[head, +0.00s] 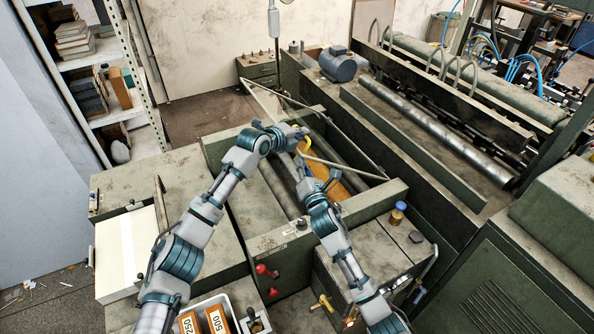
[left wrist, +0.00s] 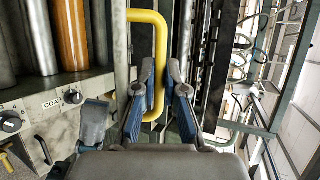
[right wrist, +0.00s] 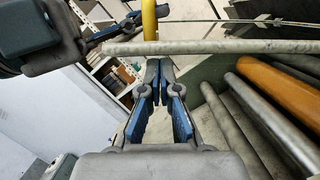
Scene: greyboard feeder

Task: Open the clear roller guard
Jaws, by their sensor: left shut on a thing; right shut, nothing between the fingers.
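The clear roller guard's panel is hard to make out; a pale bar (head: 345,168) crosses above the rollers, with a yellow handle (head: 304,145) near its left end. My left gripper (head: 298,131) is shut on the handle; in the left wrist view the handle (left wrist: 161,50) runs down between the fingers. My right gripper (head: 300,165) is shut and empty just below the handle. In the right wrist view the handle (right wrist: 149,20) stands beyond the closed fingertips (right wrist: 160,62), and the bar (right wrist: 215,46) passes close by them. An orange roller (head: 345,182) and grey rollers (head: 278,188) lie below.
Red knobs (head: 264,270) are on the feeder's front, and a brass, blue-topped fitting (head: 398,212) stands to the right. A white paper stack (head: 128,250) lies at left. A tray holds orange boxes (head: 217,318) at the bottom. A shelf (head: 110,85) stands far left.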

